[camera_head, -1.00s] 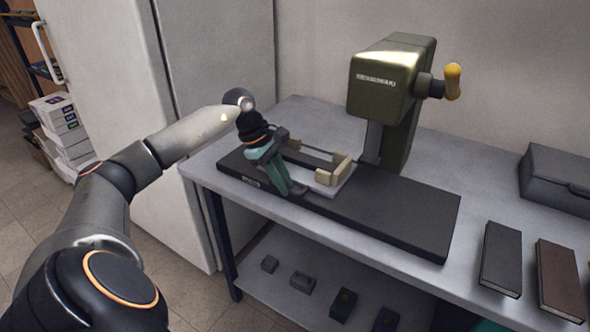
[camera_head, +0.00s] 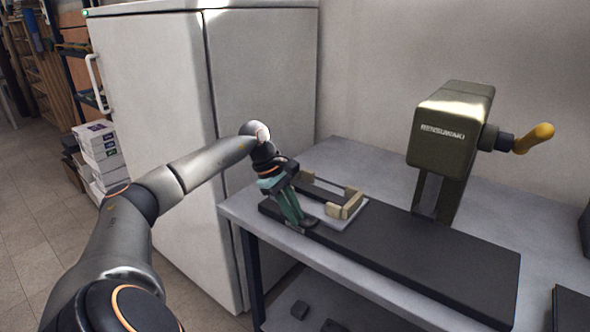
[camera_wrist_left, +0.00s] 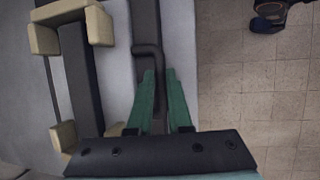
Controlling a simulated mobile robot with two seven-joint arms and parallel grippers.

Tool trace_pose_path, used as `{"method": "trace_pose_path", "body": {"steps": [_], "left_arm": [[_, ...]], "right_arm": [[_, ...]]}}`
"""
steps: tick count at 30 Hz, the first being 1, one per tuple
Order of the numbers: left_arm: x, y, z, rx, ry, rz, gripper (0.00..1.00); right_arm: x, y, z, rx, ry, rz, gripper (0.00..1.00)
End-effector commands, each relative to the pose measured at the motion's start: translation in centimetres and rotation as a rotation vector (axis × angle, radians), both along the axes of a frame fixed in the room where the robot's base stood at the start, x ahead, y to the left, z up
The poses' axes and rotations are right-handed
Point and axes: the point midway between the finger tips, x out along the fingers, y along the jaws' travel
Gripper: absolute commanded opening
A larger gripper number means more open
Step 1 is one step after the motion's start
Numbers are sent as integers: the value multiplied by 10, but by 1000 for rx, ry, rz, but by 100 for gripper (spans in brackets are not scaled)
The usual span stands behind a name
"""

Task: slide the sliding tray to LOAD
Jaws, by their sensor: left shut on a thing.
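The sliding tray (camera_head: 354,216) is a light grey plate with tan corner blocks (camera_head: 345,206). It sits near the left end of the long black base (camera_head: 430,262) of a press. My left gripper (camera_head: 305,223) reaches down at the tray's front left side. In the left wrist view its teal fingers (camera_wrist_left: 160,98) are shut on the tray's dark bent handle (camera_wrist_left: 147,52). The tray (camera_wrist_left: 117,90) shows left of the fingers there. The LOAD marking cannot be made out. My right gripper is not in view.
The olive press head (camera_head: 447,135) with a yellow-knobbed crank (camera_head: 534,137) stands on the right, clear of the tray. A white refrigerator (camera_head: 262,80) stands close behind and left of the table (camera_head: 350,150). The base is bare right of the tray.

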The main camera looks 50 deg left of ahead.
Motion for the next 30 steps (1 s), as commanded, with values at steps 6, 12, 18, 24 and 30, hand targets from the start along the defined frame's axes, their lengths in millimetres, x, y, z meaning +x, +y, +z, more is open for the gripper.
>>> {"method": "trace_pose_path", "body": {"steps": [6,12,18,24,30], "left_arm": [[-1,6,1,11,-1,10,0],[0,5,1,10,-1,9,35],[0,3,1,7,0,7,47],[-1,4,3,7,-1,5,47],[-7,13,29,8,-4,7,47]], "right_arm": [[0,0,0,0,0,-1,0],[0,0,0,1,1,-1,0],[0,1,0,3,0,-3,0],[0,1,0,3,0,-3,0],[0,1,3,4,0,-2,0]]}}
